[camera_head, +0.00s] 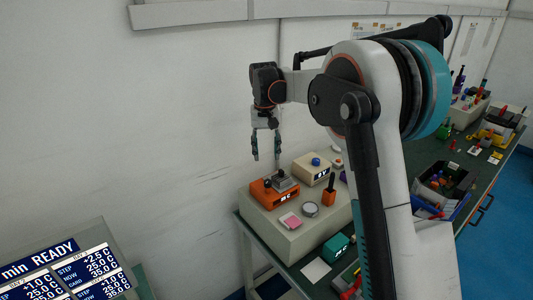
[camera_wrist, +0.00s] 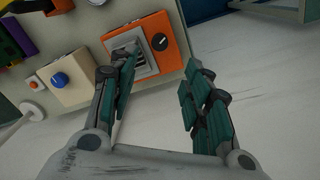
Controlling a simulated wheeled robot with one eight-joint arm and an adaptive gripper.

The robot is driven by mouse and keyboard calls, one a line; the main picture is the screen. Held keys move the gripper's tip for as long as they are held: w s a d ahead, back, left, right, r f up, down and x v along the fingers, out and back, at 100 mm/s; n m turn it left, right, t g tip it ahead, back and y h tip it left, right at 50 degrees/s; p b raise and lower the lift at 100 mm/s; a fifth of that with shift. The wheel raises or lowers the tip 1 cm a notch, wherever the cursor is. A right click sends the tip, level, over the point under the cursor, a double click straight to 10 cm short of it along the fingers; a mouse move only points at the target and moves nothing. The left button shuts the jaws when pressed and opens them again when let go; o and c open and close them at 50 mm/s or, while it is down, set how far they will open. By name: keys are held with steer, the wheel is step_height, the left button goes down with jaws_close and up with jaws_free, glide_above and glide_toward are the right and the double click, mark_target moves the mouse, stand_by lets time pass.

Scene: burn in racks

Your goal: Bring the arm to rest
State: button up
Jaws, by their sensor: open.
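My gripper (camera_head: 265,146) hangs pointing down above the left end of the bench in the head view. Its two teal-padded fingers are spread apart in the wrist view (camera_wrist: 160,92), with nothing between them. An orange device (camera_head: 273,191) with a grey block and a dark knob on top sits below the fingers; it also shows in the wrist view (camera_wrist: 172,48), just beyond the left finger. My gripper is apart from it. My arm stretches from the right side of the head view toward the wall.
A beige box with a blue knob (camera_head: 314,169) stands beside the orange device. A beige platform (camera_head: 291,238) carries them, a round grey disc (camera_head: 310,209) and a pink pad (camera_head: 290,221). A dark bin (camera_head: 446,182) is farther right. A display panel (camera_head: 66,272) fills the lower left. The white wall is close behind.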

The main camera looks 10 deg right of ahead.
steer(key=s+r+n+t+b, duration=0.1)
steer(key=s+r+t+b, duration=0.3)
steer(key=s, duration=1.5)
steer(key=s+f+t+b, duration=0.1)
steer(key=s+f, duration=0.2)
steer(key=s, duration=0.3)
steer(key=s+f+t+b, duration=0.1)
steer(key=s+f, duration=0.2)
steer(key=s, duration=0.3)
steer(key=s+f+n+t+b, duration=0.1)
steer(key=s+f+b, duration=0.1)
steer(key=s, duration=0.4)
steer(key=shift+s+d+f, duration=0.2)
steer(key=shift+s+f, duration=0.2)
steer(key=shift+f, duration=0.15)
stand_by(3.7)
